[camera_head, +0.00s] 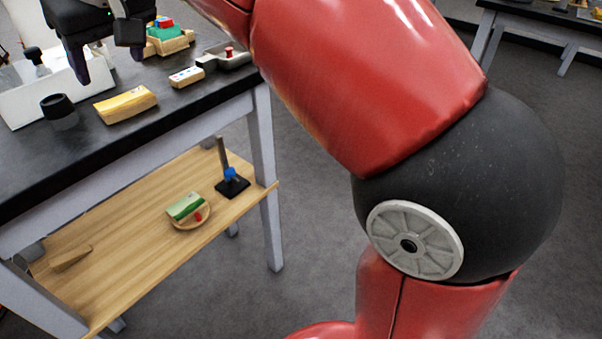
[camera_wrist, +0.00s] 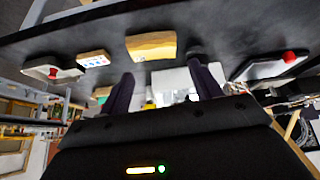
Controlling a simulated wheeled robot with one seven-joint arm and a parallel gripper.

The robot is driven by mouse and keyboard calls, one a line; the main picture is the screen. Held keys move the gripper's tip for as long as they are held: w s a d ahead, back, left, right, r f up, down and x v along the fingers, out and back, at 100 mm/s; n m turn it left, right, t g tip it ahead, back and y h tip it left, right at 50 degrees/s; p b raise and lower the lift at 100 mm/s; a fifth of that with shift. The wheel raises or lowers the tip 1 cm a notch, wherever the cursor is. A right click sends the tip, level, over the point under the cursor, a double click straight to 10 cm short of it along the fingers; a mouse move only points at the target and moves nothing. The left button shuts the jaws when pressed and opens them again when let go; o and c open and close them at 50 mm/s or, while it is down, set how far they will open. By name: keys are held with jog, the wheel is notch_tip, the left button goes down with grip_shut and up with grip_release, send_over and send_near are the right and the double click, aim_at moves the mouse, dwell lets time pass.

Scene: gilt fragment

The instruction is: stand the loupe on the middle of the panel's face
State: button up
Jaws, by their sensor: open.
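The loupe (camera_head: 59,106) has a black ring top over a clear lower part. It stands upright on the black tabletop at the left in the head view, beside the white box. The panel (camera_head: 126,105) is a gilt yellow block lying flat to the right of the loupe, apart from it. The panel also shows at the upper middle of the wrist view (camera_wrist: 152,46). My gripper (camera_head: 110,68) is open and empty, above the table and beyond the panel and loupe in the head view. Its two dark fingers are spread in the wrist view (camera_wrist: 160,72).
A white box (camera_head: 28,106) stands behind the loupe. A dotted block (camera_head: 186,77), a grey tray (camera_head: 232,60) with a red knob, and a wooden box (camera_head: 172,45) of coloured blocks are farther right. Bare tabletop (camera_head: 100,145) lies in front of the panel. A wooden shelf (camera_head: 135,235) is below.

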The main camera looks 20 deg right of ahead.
jog(key=s+d+f+m+h, duration=0.1)
jog(key=s+d+f+m, duration=0.1)
jog(key=s+d+f, duration=0.4)
jog(key=s+d+f+m+h, duration=0.1)
jog(key=s+d+f+m, duration=0.2)
jog(key=s+d+f, duration=0.3)
jog(key=d+f, duration=0.4)
jog(key=d, duration=0.4)
jog(key=shift+d+f+h, duration=0.25)
jog(key=shift+d+h, duration=0.15)
jog(key=shift+o, duration=0.3)
jog(key=s+d+f+m, duration=0.2)
jog(key=s+f, duration=0.3)
jog(key=f, duration=0.3)
jog(key=shift+s+d+h, duration=0.3)
jog(key=shift+s+d, duration=0.1)
jog(key=shift+d, duration=0.5)
